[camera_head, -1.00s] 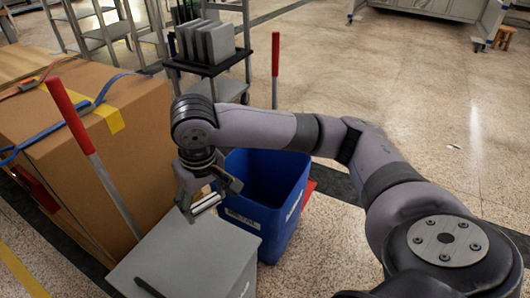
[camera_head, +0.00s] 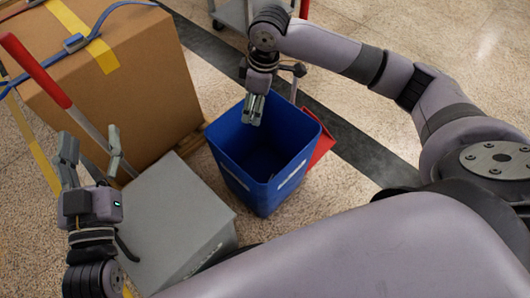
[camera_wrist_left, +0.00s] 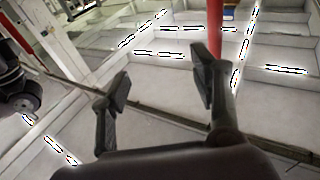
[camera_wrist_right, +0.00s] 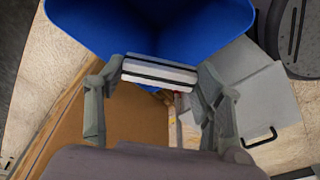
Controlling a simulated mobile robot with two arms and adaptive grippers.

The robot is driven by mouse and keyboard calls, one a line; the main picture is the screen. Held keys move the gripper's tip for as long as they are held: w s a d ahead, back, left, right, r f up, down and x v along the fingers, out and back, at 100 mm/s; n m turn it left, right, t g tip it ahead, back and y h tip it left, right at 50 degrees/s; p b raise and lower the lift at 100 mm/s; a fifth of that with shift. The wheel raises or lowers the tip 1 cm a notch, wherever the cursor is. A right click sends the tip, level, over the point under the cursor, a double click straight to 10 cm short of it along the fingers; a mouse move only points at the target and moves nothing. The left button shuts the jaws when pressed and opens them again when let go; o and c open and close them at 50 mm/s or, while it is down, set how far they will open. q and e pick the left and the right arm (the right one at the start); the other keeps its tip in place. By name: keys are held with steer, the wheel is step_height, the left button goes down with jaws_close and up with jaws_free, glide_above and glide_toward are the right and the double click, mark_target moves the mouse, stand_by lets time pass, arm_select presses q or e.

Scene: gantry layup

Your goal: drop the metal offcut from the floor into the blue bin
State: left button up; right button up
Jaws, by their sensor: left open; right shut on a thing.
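The blue bin (camera_head: 238,178) stands open on the floor in the middle of the head view, and its inside looks empty from here. My right gripper (camera_head: 254,118) is over the bin's left rear rim, pointing down. In the right wrist view it is shut on the metal offcut (camera_wrist_right: 160,73), a short silvery bar with dark stripes, held crosswise between the fingertips. The blue bin (camera_wrist_right: 140,25) shows behind the bar there.
A grey box (camera_head: 170,215) with a black handle stands left of the bin. A large strapped cardboard box (camera_head: 130,80) is behind it, with a red-topped pole (camera_head: 35,70) beside it. A red object (camera_head: 322,148) sits against the bin's right side. Speckled floor (camera_head: 345,190) is free at the right.

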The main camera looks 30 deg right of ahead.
arm_select(q)
steer(key=s+a+f+g+y+p, duration=0.2)
steer(key=s+a+f+g+p, duration=0.1)
steer(key=s+f+g, duration=0.5)
steer(key=s+a+f+g+y+p, duration=0.2)
steer(key=s+a+f+g+p, duration=0.15)
steer(key=s+f+g, duration=0.4)
steer(key=w+d+r+t+h+b, duration=0.1)
steer(key=w+d+r+t+b, duration=0.1)
steer(key=w+r+t, duration=0.4)
steer(key=w+d+r+t+h+b, duration=0.1)
steer(key=w+d+t+b, duration=0.2)
steer(key=w, duration=0.5)
step_height(320, 180, up, 15)
steer(key=d+t+h+b, duration=0.1)
steer(key=t+h+b, duration=0.1)
steer(key=t, duration=0.7)
steer(key=shift+d+f+h, duration=0.2)
steer(key=shift+d+h, duration=0.15)
steer(key=shift+h, duration=0.25)
arm_select(e)
steer(key=d+f+n+g, duration=0.1)
steer(key=d+f+n, duration=0.3)
steer(key=f+n, duration=0.7)
steer(key=shift+d+f+g, duration=0.2)
steer(key=shift+f+g, duration=0.1)
steer(key=shift+f, duration=0.2)
